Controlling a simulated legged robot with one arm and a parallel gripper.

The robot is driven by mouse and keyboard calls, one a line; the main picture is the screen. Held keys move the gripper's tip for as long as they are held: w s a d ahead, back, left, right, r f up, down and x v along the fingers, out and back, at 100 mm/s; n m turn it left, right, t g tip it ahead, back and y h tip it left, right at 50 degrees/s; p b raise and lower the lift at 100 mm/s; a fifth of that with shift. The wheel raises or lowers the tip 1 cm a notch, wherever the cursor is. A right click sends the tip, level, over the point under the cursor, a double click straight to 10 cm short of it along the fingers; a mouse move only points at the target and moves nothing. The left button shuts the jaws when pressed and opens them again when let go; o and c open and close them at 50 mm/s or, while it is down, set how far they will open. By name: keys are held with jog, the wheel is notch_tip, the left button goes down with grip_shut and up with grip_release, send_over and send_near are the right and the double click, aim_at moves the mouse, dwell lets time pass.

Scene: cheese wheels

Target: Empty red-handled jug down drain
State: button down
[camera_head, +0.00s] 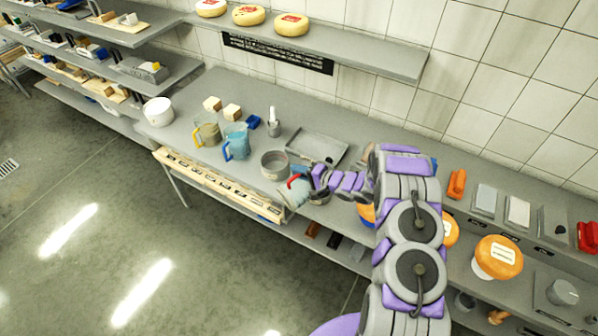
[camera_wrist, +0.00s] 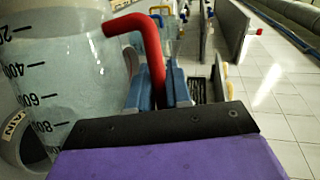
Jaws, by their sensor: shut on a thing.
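The clear jug with a red handle (camera_head: 293,193) is at the front edge of the counter in the head view and looks tilted. In the wrist view its graduated wall (camera_wrist: 65,75) fills the left side. My gripper (camera_head: 308,181) is shut on the red handle (camera_wrist: 150,45); its fingers (camera_wrist: 157,88) sit on both sides of it. Whether liquid is inside I cannot tell. A grey round opening with a label ending in "AIN" (camera_wrist: 18,135) shows partly behind the jug in the wrist view. A grey round pot (camera_head: 273,164) stands beside the jug.
Two yellow- and blue-handled jugs (camera_head: 207,132) (camera_head: 236,142), a white pot (camera_head: 158,111) and a grey tray (camera_head: 317,148) stand on the counter. Orange cheese wheels (camera_head: 498,256) are at the right. A floor grate (camera_head: 8,167) lies far left. The floor in front is clear.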

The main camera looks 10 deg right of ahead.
jog(key=shift+w+d, duration=0.1)
jog(key=shift+w+d+r, duration=0.15)
jog(key=shift+w+d, duration=0.05)
jog(key=shift+d, duration=0.1)
jog(key=shift+d+m, duration=0.1)
jog(key=shift+m, duration=0.2)
dwell(0.8)
jog(key=shift+w+d+r+y+p, duration=0.1)
jog(key=shift+w+d+y+p, duration=0.1)
jog(key=shift+d+y+p, duration=0.1)
jog(key=shift+d+m, duration=0.1)
jog(key=shift+m, duration=0.2)
dwell(0.7)
jog(key=shift+w+d+r, duration=0.15)
jog(key=shift+w+d, duration=0.1)
jog(key=shift+d, duration=0.05)
dwell(0.9)
jog(key=shift+s+a+f+n+b, duration=0.25)
jog(key=shift+s+a, duration=0.1)
jog(key=shift+a, duration=0.2)
jog(key=shift+s+a+f+n+b, duration=0.1)
jog(key=shift+s+a+n+b, duration=0.15)
jog(key=shift+a, duration=0.4)
